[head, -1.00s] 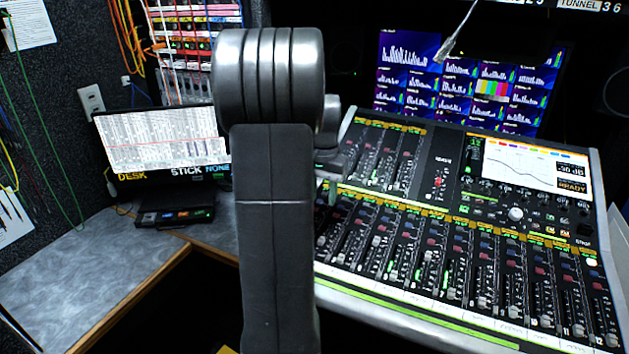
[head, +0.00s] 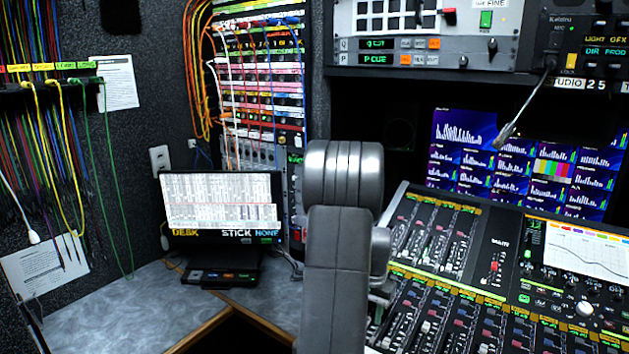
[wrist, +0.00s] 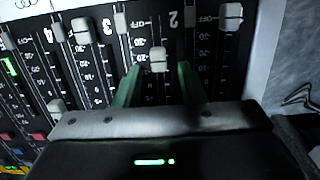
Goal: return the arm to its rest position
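My arm (head: 337,260) rises in the middle of the head view and reaches over the left part of the mixing console (head: 400,187). My gripper (wrist: 158,68) shows in the wrist view as two green fingers spread apart. They point at the fader panel, with a pale fader cap (wrist: 158,58) in the gap between their tips. I see clear space on both sides of the cap; whether the fingers stand around it or above it I cannot tell. The arm hides most of the gripper in the head view.
A laptop-like screen (head: 222,202) and a small black box (head: 221,272) stand on the grey desk (head: 110,318) at left. A patch rack (head: 258,100) with cables is behind. A gooseneck microphone (head: 520,110) hangs at upper right before the monitors (head: 462,150).

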